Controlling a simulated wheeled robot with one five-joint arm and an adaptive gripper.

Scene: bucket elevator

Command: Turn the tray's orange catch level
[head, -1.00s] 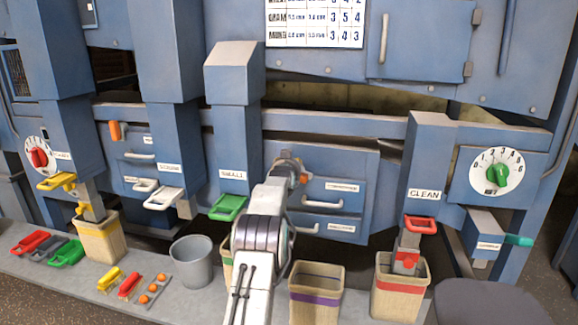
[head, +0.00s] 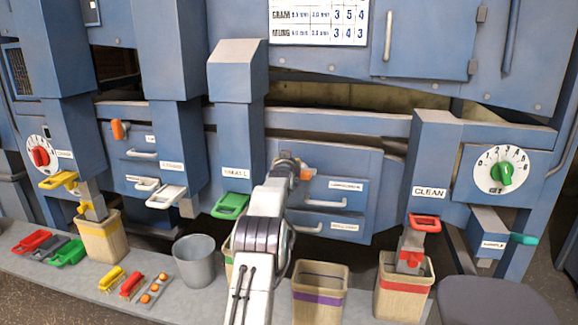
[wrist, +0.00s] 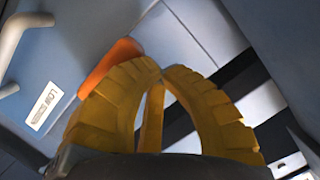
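My gripper (wrist: 162,72) is shut, its yellow ribbed fingers meeting at the tips in the wrist view. The orange catch (wrist: 112,66) lies just left of and partly behind the left finger. It slants roughly along the line of the LOW label; its exact tilt is hard to tell. I cannot tell whether the fingers touch it. In the head view the catch (head: 306,173) shows just right of my wrist, at the upper left of the tray front (head: 375,192). My arm hides the fingertips there.
A similar orange catch (head: 118,130) stands upright on the left tray unit. Pale bar handles (head: 324,203) stick out from the fronts. A grey bucket (head: 194,262) and a purple-banded bin (head: 319,294) stand below.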

